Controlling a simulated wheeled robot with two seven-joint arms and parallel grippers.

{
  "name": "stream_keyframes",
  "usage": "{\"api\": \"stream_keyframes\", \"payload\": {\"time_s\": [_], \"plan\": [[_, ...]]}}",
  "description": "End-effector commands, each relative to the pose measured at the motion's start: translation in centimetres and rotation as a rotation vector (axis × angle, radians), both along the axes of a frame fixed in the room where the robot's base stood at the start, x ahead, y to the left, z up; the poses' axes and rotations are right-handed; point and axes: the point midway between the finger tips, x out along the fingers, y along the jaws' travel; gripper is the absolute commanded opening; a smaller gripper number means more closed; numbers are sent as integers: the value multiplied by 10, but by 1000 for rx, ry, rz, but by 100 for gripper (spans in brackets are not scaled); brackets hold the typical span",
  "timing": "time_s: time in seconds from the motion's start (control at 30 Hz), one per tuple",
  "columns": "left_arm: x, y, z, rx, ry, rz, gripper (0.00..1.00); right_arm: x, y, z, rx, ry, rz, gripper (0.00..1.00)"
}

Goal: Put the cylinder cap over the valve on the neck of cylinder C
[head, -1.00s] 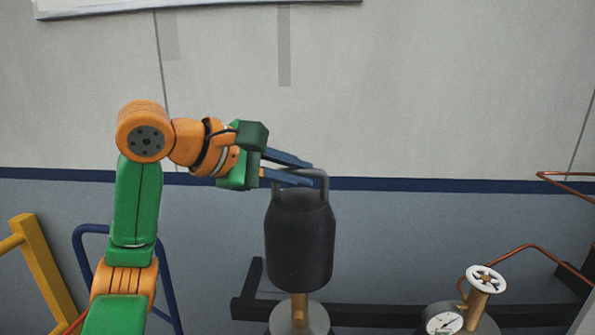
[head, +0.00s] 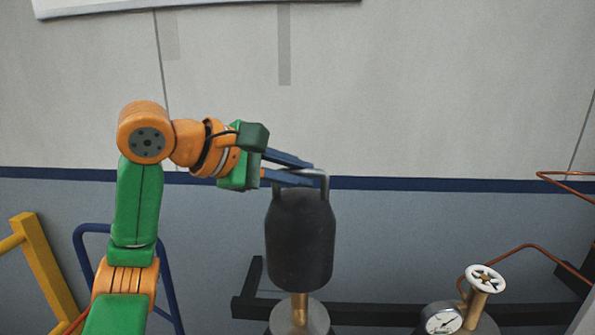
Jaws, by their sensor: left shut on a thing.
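The cylinder cap (head: 300,240) is a dark grey, bell-shaped piece with a grey handle loop on top. It hangs upright in the middle of the head view. My left gripper (head: 307,171) is shut on the cap's handle from the left. Below the cap, a brass valve stem (head: 299,308) shows on the grey top of a cylinder (head: 315,320). The upper part of that valve is hidden behind or inside the cap; I cannot tell which. No letter shows on the cylinder. My right gripper is not in view.
At right, another cylinder has a white handwheel (head: 485,279), a pressure gauge (head: 443,321) and copper pipes (head: 540,252). A black rail (head: 375,314) runs behind the cylinders. A yellow frame (head: 44,270) and a blue tube frame (head: 92,229) stand at left.

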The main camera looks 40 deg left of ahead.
Motion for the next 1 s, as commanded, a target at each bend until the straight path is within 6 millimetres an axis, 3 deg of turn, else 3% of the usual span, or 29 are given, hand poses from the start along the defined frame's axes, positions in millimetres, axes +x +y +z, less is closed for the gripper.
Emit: {"api": "stream_keyframes", "payload": {"time_s": [1.0], "plan": [[0,0,-20,-1,-2,0,0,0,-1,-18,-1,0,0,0]]}}
